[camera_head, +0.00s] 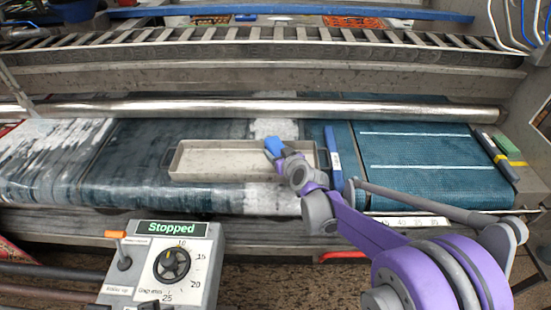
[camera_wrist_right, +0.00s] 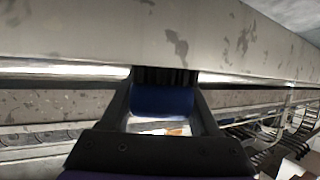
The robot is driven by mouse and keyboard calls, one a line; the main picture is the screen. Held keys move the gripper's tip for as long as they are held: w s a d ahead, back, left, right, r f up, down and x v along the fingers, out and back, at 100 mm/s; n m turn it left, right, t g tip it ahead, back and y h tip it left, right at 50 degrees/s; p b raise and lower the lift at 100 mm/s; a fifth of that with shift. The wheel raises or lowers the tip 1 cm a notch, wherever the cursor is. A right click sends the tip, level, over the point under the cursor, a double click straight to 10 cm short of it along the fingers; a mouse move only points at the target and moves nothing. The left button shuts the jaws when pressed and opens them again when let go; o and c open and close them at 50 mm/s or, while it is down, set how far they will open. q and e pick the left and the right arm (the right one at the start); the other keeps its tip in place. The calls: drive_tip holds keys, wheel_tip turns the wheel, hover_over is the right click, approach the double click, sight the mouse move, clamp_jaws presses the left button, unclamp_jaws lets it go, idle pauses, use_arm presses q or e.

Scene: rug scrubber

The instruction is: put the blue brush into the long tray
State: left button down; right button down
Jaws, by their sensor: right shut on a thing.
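The long tray (camera_head: 212,162) is a shallow pale metal tray with dark end handles. It lies on the wet teal belt in the middle of the head view. My right gripper (camera_head: 277,151) is over the right part of the tray, shut on the blue brush (camera_head: 273,145). In the right wrist view the blue brush (camera_wrist_right: 162,101) sits between the two fingers, with its dark bristles pointing away from the palm. I cannot tell whether the brush touches the tray. My left gripper is not in view.
A blue flat bar (camera_head: 333,150) lies just right of the tray. A teal ribbed mat (camera_head: 420,160) is farther right, with dark bars (camera_head: 497,158) at its edge. A metal roller (camera_head: 250,109) runs behind. A control box (camera_head: 165,265) reading "Stopped" stands in front.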

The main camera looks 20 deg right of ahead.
drive_tip(key=shift+f, duration=1.4)
drive_tip(key=shift+f, duration=0.15)
drive_tip(key=shift+c, duration=0.6)
unclamp_jaws()
drive_tip(key=shift+s+r, duration=0.1)
drive_tip(key=shift+r, duration=0.1)
drive_tip(key=v, duration=1.2)
drive_tip(key=shift+p, duration=0.35)
drive_tip(key=s+f+g, duration=0.3)
drive_tip(key=s+g, duration=0.1)
drive_tip(key=s, duration=0.8)
drive_tip(key=s+a+f+m+g+h, duration=0.1)
drive_tip(key=s+f+g, duration=0.3)
drive_tip(key=s, duration=0.9)
drive_tip(key=shift+s+h, duration=0.25)
drive_tip(key=shift+h, duration=0.05)
